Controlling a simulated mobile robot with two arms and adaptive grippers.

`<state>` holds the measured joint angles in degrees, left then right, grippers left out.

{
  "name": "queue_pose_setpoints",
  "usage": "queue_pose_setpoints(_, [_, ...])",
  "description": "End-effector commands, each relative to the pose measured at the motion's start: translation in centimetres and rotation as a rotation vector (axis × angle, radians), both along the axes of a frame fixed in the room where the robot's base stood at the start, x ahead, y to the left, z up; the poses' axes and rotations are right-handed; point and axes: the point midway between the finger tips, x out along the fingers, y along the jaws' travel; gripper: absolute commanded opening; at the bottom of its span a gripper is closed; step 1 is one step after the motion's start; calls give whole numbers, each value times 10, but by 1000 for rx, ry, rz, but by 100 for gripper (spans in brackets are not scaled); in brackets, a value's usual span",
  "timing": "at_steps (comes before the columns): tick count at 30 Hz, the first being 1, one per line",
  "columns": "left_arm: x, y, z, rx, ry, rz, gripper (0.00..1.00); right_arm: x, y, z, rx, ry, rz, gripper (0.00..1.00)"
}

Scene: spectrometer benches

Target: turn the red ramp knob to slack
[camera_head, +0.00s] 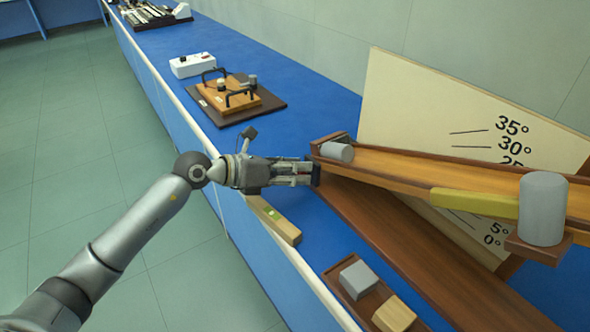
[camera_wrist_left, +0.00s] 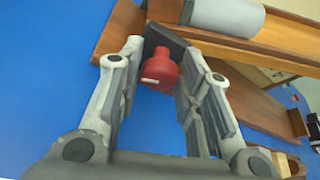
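The red knob (camera_wrist_left: 160,72), with a pale mark on its face, shows in the left wrist view in front of a dark plate at the end of the ramp. In the head view the knob is hidden by my left gripper (camera_head: 316,174). The gripper is at the left end of the wooden ramp (camera_head: 420,172). In the left wrist view its two fingers (camera_wrist_left: 160,58) stand apart on either side of the knob; the gap looks slightly wider than the knob, and contact is not clear. My right gripper is not in view.
A grey cylinder (camera_head: 338,152) lies on the ramp near the gripper, and a larger one (camera_head: 543,209) stands at right. A tray (camera_head: 341,294) with two blocks is near the bench edge. An angle board (camera_head: 410,95) stands behind. A wooden device (camera_head: 228,98) sits farther back.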

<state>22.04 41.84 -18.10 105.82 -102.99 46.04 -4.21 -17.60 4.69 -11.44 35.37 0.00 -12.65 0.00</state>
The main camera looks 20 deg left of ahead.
Motion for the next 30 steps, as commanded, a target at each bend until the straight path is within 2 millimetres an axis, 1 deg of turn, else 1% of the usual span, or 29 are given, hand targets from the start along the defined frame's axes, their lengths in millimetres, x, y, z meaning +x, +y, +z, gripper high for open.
queue_pose_setpoints(1, [0,0,0,0,0,0,22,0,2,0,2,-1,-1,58])
queue_pose_setpoints(5, [0,0,0,0,0,0,5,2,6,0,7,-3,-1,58])
queue_pose_setpoints(6, [0,0,0,-1,1,0,4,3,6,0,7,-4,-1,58])
queue_pose_setpoints(15, [1,1,-1,-97,77,1,4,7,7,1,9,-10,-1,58])
queue_pose_setpoints(24, [1,1,0,-109,84,1,4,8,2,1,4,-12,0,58])
queue_pose_setpoints(25, [1,1,0,-109,84,1,30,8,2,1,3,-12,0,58])
queue_pose_setpoints(30, [1,1,0,-108,83,1,50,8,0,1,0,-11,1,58])
